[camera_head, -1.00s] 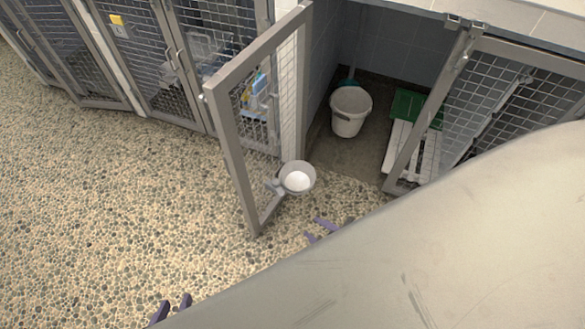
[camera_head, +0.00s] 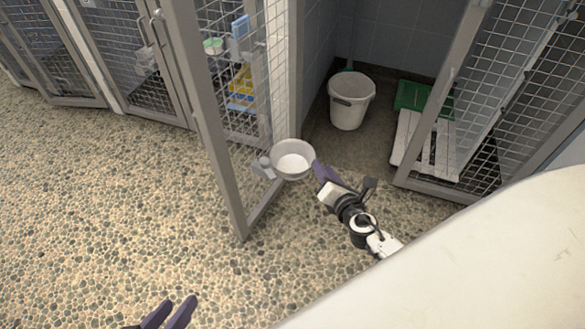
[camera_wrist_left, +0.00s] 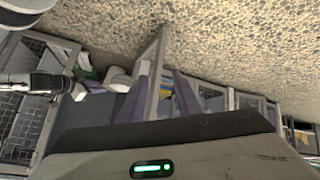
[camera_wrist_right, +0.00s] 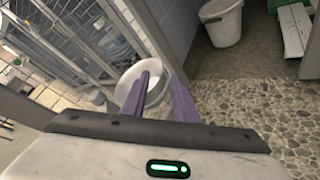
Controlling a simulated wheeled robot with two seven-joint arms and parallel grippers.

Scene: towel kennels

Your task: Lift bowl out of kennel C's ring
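The pale bowl (camera_head: 293,164) sits upright in a grey ring on the inner side of the open mesh gate (camera_head: 217,150). The ring's bracket (camera_head: 263,168) shows at its left. My right gripper (camera_head: 320,170) is at the bowl's right side, close to the rim. In the right wrist view, its purple fingers (camera_wrist_right: 160,80) are apart, and one overlaps the bowl (camera_wrist_right: 128,82). I cannot tell whether they touch it or whether the wall lies between them. My left gripper (camera_head: 172,312) is open and empty, low over the floor. Its parted fingers also show in the left wrist view (camera_wrist_left: 162,85).
A white bucket (camera_head: 350,103) stands inside the open kennel. A white slatted board (camera_head: 425,143) and a green tray (camera_head: 424,97) lie to its right. A mesh panel (camera_head: 480,110) closes the right side. The pebbled floor (camera_head: 110,200) at left is clear.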

